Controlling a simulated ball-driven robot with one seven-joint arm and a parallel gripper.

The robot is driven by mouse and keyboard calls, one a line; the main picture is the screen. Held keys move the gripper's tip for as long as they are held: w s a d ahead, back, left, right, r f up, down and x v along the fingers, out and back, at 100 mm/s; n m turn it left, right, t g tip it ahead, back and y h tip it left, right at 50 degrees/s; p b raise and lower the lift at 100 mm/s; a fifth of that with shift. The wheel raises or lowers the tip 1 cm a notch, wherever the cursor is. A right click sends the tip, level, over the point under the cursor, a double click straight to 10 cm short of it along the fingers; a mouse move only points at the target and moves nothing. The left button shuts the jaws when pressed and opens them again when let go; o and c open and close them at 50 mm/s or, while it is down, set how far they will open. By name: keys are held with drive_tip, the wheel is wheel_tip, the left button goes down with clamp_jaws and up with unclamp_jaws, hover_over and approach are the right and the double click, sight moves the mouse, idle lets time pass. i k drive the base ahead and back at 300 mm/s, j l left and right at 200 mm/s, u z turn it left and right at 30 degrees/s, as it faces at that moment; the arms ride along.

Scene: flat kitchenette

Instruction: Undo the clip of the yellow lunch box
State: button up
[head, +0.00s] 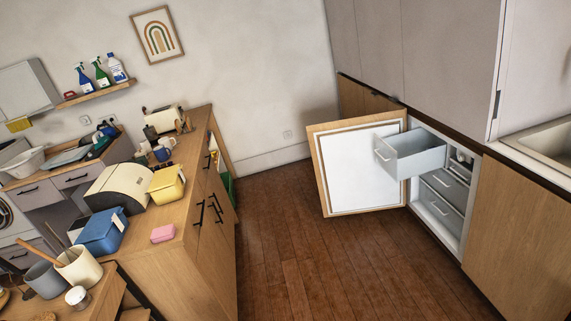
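The yellow lunch box (167,186) stands on the wooden counter (196,226) at the left, beside the rounded cream bread bin. A small pale part shows at the right end of its top. The box is too small in the view to tell whether its clip is fastened. My gripper is not in view, and no part of it is near the box.
A blue box (101,233) and a pink block (163,233) lie nearer on the counter, by the bread bin (118,188). At the right, a cabinet door (362,168) and drawer (416,158) stand open over the floor. The middle floor (290,250) is clear.

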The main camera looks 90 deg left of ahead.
sight(165, 195)
drive_tip(key=i+u, duration=0.25)
drive_tip(key=u, duration=0.15)
drive_tip(key=i+u, duration=0.3)
drive_tip(key=u, duration=0.15)
drive_tip(key=i+l+u, duration=0.2)
drive_tip(key=u, duration=2.45)
drive_tip(key=i+u, duration=0.25)
drive_tip(key=i, duration=1.9)
